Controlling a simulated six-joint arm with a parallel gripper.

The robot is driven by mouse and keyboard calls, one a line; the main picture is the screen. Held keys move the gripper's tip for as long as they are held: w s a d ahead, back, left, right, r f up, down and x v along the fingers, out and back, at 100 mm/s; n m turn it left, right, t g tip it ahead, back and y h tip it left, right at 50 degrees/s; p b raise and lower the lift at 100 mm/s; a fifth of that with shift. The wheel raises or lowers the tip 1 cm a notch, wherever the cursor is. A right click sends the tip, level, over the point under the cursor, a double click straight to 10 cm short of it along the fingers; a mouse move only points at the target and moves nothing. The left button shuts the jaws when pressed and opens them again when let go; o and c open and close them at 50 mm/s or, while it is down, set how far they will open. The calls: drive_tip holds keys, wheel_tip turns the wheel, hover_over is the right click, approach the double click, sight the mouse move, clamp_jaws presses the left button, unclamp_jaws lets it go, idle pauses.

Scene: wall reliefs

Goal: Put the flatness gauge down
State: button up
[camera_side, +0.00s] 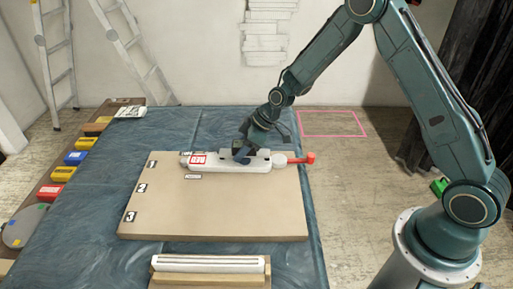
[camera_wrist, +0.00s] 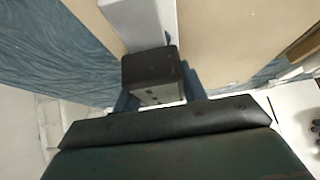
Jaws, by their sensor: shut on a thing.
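The flatness gauge appears to be the long white tool (camera_side: 225,166) with a red-and-white label and a red tip at its right end. It lies level along the far edge of the tan board (camera_side: 215,215), beside the mark 1. I cannot tell whether it touches the board or is just above it. My gripper (camera_side: 244,153) is shut on its middle from above. In the wrist view, a pale bar (camera_wrist: 150,22) runs up from my dark gripper (camera_wrist: 152,75), over the tan board; the fingertips' contact is hidden.
A wooden holder (camera_side: 210,280) with a white bar stands in front of the board. A blue sheet (camera_side: 100,190) covers the table. Several coloured items line a shelf (camera_side: 45,195) at left. A pink outline (camera_side: 332,123) marks clear floor at back right. Ladders (camera_side: 130,45) lean behind.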

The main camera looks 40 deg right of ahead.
drive_tip(key=shift+f, duration=0.6)
drive_tip(key=shift+f, duration=0.15)
drive_tip(key=o, duration=1.1)
drive_tip(key=shift+c, duration=0.2)
drive_tip(key=shift+v, duration=0.75)
drive_tip(key=v, duration=1)
drive_tip(key=shift+r, duration=0.4)
